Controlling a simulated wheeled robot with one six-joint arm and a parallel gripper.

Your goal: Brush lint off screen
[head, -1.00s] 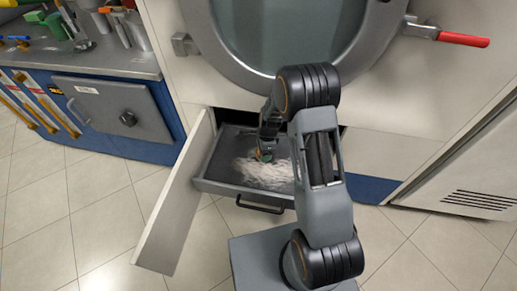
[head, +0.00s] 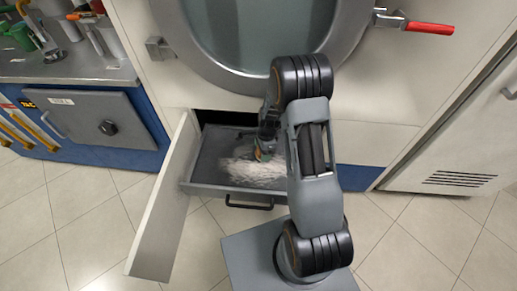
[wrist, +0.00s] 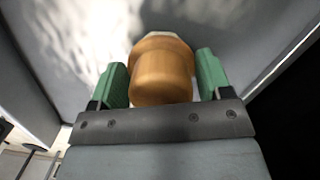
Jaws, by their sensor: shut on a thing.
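The screen (head: 212,150) is a dark grey panel in the pulled-out drawer under the big round door. A pale, fluffy heap of lint (head: 250,173) lies across its front and middle. My gripper (head: 264,149) reaches down into the drawer, over the back right part of the lint. In the wrist view, its green fingers (wrist: 162,82) are shut on the round wooden handle of a brush (wrist: 162,76).
An open flap (head: 160,215) stands left of the drawer (head: 232,191). The round door (head: 260,45) with its red handle (head: 430,28) is above. A counter (head: 70,65) with tools and pots is at the left.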

